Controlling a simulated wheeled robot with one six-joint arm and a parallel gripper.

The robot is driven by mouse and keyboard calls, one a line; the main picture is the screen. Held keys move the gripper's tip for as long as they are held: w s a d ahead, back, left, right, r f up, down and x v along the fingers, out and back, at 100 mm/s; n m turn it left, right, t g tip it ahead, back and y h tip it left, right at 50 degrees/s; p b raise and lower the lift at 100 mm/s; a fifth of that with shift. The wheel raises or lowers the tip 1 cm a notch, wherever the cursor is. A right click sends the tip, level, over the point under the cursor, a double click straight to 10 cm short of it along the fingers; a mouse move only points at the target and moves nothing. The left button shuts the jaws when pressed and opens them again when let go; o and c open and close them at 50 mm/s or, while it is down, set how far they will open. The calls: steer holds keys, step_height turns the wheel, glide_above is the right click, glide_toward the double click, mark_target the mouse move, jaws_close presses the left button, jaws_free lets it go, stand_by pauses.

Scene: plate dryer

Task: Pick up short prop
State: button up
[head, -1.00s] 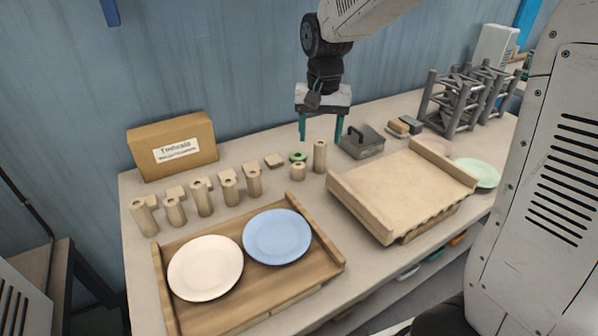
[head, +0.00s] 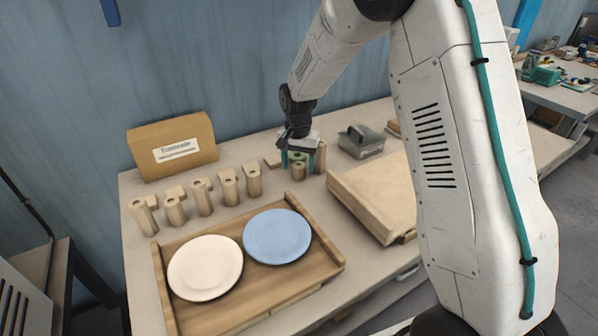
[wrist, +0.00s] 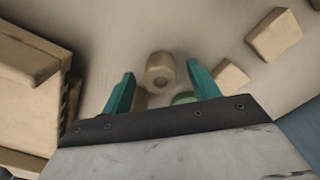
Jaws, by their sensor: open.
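The short prop (head: 298,172) is a small pale wooden cylinder with a hole in its top, standing upright on the table. In the wrist view the short prop (wrist: 160,72) shows between the two teal fingertips, with a gap on each side. My gripper (head: 298,162) is open and low, pointing down just behind the short prop in the head view; it also shows in the wrist view (wrist: 160,70). A green ring (wrist: 184,98) is partly hidden by the gripper body. A taller prop (head: 321,158) stands close to the right finger.
A small wooden block (head: 273,161) lies to the left, beyond a row of wooden props (head: 228,187). A grey metal box (head: 362,142) and a wooden rack (head: 370,195) stand to the right. A wooden tray (head: 195,306) with two plates is in front.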

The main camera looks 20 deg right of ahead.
step_height(320, 180, down, 2)
steer(key=shift+f, duration=0.1)
steer(key=c, duration=1.1)
steer(key=shift+r, duration=0.2)
